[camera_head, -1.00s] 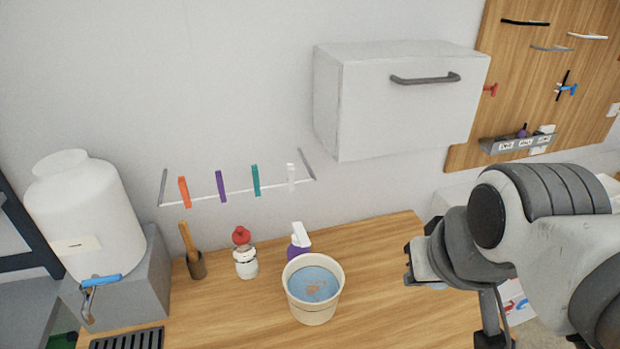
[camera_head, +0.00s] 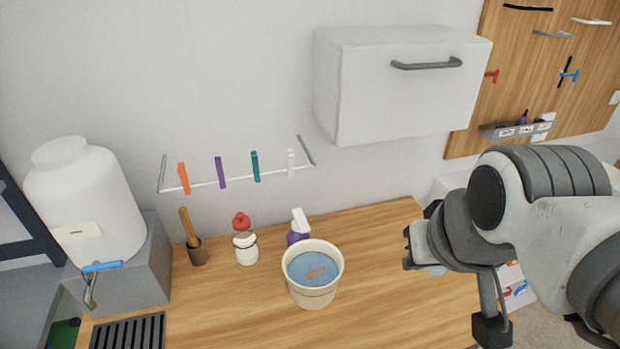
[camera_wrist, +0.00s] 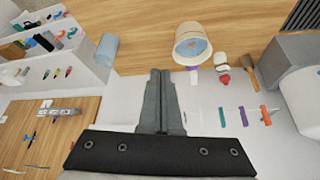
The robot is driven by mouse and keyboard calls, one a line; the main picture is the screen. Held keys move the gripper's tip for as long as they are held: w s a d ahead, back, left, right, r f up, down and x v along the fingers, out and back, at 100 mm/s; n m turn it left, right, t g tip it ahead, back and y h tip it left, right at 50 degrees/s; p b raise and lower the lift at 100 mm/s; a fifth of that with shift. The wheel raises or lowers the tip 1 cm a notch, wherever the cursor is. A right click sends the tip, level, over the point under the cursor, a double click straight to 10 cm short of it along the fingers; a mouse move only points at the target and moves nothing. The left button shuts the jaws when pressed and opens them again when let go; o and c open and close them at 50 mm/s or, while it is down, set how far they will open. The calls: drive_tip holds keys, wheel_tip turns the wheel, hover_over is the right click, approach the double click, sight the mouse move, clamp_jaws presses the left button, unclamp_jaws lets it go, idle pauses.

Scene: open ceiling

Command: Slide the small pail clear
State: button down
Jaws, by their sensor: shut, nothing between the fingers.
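The small pail (camera_head: 313,296) is cream-coloured and stands upright on the wooden counter, with blue content and brownish bits inside. In the wrist view the pail (camera_wrist: 180,50) is beyond the fingertips, up and to the right. My gripper (camera_head: 408,248) is to the right of the pail in the head view, apart from it. In the wrist view my gripper (camera_wrist: 160,74) has its two fingers together with nothing between them.
A purple spray bottle (camera_head: 298,228) stands just behind the pail. A white cabinet (camera_head: 390,95) hangs above.

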drive_tip(key=n+g+b, duration=0.2)
drive_tip(key=g+b, duration=0.1)
drive_tip(key=b, duration=0.1)
hover_over(318, 288)
drive_tip(key=s+d, duration=0.1)
drive_tip(key=d, duration=0.5)
drive_tip(key=s+x, duration=0.2)
drive_tip(key=x, duration=0.6)
drive_tip(key=w+a+f+g+b, duration=0.1)
drive_tip(key=w+a+f, duration=0.1)
drive_tip(key=f, duration=0.6)
drive_tip(key=w+a+f+b, duration=0.1)
drive_tip(key=w+a+f, duration=0.1)
drive_tip(key=f, duration=0.6)
drive_tip(key=w+a+f+n+g+b, duration=0.1)
drive_tip(key=w+a+f, duration=0.2)
drive_tip(key=f, duration=0.6)
drive_tip(key=shift+w+g, duration=0.2)
drive_tip(key=shift+g, duration=0.1)
drive_tip(key=shift+s+d+r, duration=0.15)
drive_tip(key=shift+s+d, duration=0.05)
drive_tip(key=shift+s, duration=0.35)
drive_tip(key=shift+s+d+r, duration=0.2)
drive_tip(key=shift+s, duration=0.4)
drive_tip(key=shift+s+d, duration=0.2)
drive_tip(key=shift+s, duration=0.55)
drive_tip(key=shift+s+f, duration=0.1)
